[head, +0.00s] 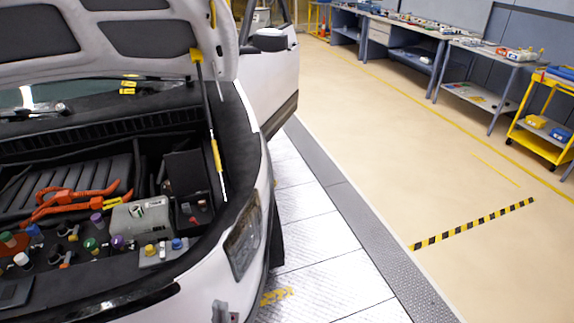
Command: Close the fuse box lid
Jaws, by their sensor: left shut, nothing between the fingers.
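The fuse box (196,212) sits at the right side of the engine bay, with small red and dark parts showing inside it. Its dark lid (185,173) stands raised, upright at the back of the box. What seems to be my left gripper (221,313) shows only as a small grey tip at the bottom edge, in front of the white bumper. It is shut and empty, well apart from the lid, which lies farther off and up to the left. My right gripper is not in view.
The raised hood (120,40) hangs over the bay, held by a strut (213,135) just right of the lid. A grey reservoir (140,217), coloured caps and orange cables (75,200) crowd the bay. Floor (400,150) right of the car is clear; workbenches and a yellow cart (545,115) stand beyond.

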